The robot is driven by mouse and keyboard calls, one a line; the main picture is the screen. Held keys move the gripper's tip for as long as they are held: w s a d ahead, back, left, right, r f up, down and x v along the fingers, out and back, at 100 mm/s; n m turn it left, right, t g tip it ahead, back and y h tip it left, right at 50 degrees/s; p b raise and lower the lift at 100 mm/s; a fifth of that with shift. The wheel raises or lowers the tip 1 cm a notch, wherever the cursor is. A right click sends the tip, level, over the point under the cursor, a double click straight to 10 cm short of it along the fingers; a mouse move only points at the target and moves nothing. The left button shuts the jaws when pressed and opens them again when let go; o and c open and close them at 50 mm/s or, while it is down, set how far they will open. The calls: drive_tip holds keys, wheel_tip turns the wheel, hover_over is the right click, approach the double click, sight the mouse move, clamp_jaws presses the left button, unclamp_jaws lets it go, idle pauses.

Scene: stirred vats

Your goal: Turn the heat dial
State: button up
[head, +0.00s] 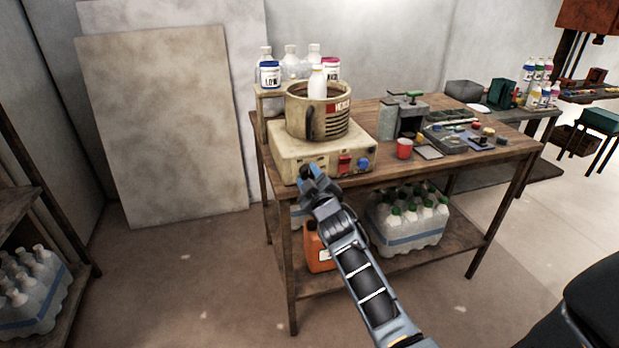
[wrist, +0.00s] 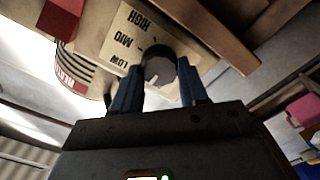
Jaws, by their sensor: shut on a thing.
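The heat dial (wrist: 158,70) is a dark round knob with a grey face on the cream front panel of the heater box (head: 285,155). In the wrist view its panel carries LOW, MID and HIGH labels (wrist: 130,38), upside down. My gripper (wrist: 157,80) has its blue fingers on either side of the dial, shut on it. In the head view my gripper (head: 312,178) is at the left part of the box's front and hides the dial. I cannot tell which label the dial points to.
A vat (head: 300,120) with a red label stands on the box, a white bottle (head: 317,82) at its top. A red switch (head: 344,163) and blue knob (head: 364,164) are right of my gripper.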

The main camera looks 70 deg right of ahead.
drive_tip(key=c, duration=0.4)
drive_tip(key=shift+m+b, duration=0.3)
drive_tip(key=m+b, duration=0.3)
drive_tip(key=shift+f+m, duration=0.15)
drive_tip(key=shift+m, duration=0.15)
drive_tip(key=shift+s+m+b, duration=0.1)
drive_tip(key=shift+m+b, duration=1.4)
drive_tip(key=shift+m, duration=0.7)
drive_tip(key=shift+r, duration=0.2)
drive_tip(key=o, duration=1.1)
drive_tip(key=shift+c, duration=0.2)
drive_tip(key=shift+d, duration=0.1)
